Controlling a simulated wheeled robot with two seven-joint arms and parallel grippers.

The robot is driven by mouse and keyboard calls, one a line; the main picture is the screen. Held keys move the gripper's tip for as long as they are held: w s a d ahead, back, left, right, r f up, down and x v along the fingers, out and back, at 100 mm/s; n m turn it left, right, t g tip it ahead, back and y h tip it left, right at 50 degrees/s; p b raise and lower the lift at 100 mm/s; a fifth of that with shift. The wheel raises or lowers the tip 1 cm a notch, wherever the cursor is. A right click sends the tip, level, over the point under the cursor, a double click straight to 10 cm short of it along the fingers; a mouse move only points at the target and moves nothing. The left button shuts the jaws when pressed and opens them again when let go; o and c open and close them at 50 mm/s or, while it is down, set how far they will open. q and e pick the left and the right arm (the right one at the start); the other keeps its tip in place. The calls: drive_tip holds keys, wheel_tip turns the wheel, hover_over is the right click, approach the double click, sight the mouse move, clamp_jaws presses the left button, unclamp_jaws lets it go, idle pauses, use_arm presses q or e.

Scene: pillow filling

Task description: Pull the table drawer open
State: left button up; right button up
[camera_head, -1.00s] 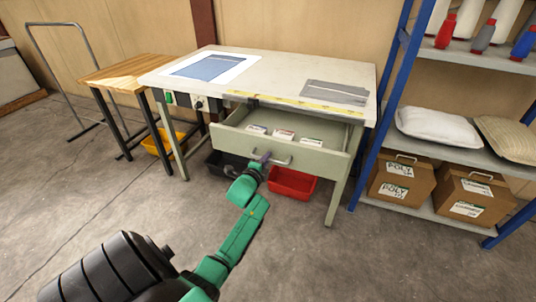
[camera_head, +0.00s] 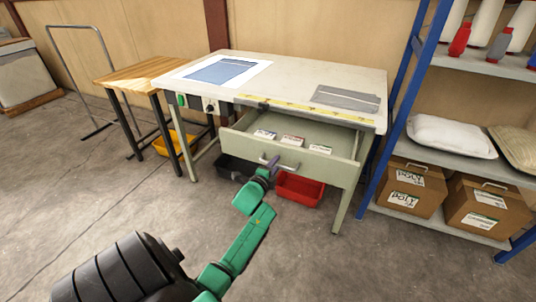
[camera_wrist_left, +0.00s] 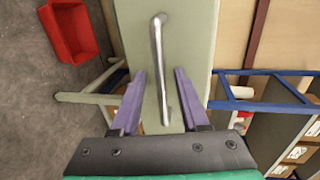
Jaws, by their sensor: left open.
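The table drawer (camera_head: 318,165) stands pulled out from the white-topped table (camera_head: 308,81), with several small labelled packets lying inside. Its metal bar handle (camera_head: 291,168) is on the drawer front, and it also shows in the left wrist view (camera_wrist_left: 158,65). My left gripper (camera_head: 272,164) is at the handle's left part in the head view. In the left wrist view its two purple fingers (camera_wrist_left: 159,88) are spread, one on each side of the handle, with gaps between. My right gripper is not in view.
A red bin (camera_head: 300,190) and a black bin (camera_head: 236,168) sit on the floor under the table. A blue-framed shelf (camera_head: 396,103) with pillows and cardboard boxes (camera_head: 411,188) stands at the right. The floor in front is clear.

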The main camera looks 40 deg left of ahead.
use_arm(q)
drive_tip(key=p+v, duration=0.1)
drive_tip(key=v, duration=1.2)
drive_tip(key=shift+s+d, duration=0.15)
drive_tip(key=shift+s, duration=0.15)
